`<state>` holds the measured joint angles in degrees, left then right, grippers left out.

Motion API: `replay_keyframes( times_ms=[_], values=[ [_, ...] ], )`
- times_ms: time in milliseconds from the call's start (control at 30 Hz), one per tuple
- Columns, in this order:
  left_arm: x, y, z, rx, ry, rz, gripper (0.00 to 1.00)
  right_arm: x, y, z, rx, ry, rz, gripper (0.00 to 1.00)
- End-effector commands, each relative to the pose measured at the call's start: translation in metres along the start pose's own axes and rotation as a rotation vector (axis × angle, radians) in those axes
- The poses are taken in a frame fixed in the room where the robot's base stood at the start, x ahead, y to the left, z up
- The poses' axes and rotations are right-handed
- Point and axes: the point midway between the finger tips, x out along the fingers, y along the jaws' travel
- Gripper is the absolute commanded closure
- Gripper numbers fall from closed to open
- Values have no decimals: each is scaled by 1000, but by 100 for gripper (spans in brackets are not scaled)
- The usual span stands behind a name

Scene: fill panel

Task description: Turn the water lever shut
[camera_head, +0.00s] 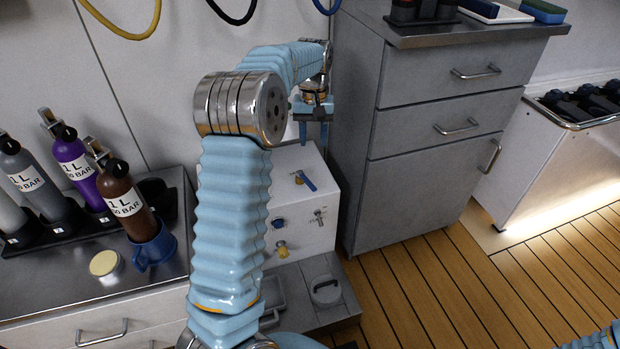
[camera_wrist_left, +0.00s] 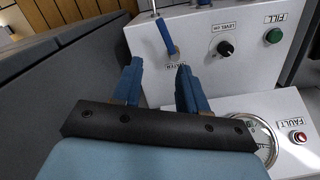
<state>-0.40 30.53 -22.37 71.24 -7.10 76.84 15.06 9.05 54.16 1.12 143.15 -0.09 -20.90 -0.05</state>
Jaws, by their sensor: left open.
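The water lever (camera_wrist_left: 167,38) has a blue handle on a brass-coloured base, with a partly hidden label beside it. It is on a white panel (camera_wrist_left: 142,38). In the head view a blue lever (camera_head: 306,181), seemingly the same one, sits on the white box (camera_head: 318,228). My left gripper (camera_head: 313,118) points down, above and behind that lever in the head view. In the left wrist view its two blue fingers (camera_wrist_left: 158,77) are apart and empty, with the lever just beyond the gap between them. Contact is not visible. My right gripper is not in view.
The panel also carries a black knob (camera_wrist_left: 225,49), a green button (camera_wrist_left: 274,36), a red lamp (camera_wrist_left: 298,137) and a partly covered gauge (camera_wrist_left: 264,140). A grey drawer cabinet (camera_head: 400,150) stands close to the right. Bottles (camera_head: 122,198) and a blue mug (camera_head: 155,248) stand left.

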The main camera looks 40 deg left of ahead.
Motion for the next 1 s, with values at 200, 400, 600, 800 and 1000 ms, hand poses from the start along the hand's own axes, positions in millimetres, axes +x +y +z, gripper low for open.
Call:
replay_keyframes(
  times_ms=[200, 400, 600, 800, 1000],
  values=[
    [0, -6, 12, -503, 47, 9, 57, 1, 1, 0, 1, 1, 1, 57],
    [9, -8, 13, -626, 55, 14, 57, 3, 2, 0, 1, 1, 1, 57],
    [47, -8, 12, -624, 52, 11, 57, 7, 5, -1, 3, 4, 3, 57],
    [94, -8, 9, -623, 52, 11, 57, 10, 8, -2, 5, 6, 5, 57],
    [126, -8, 7, -622, 53, 13, 57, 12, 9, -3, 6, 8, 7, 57]
  ],
)
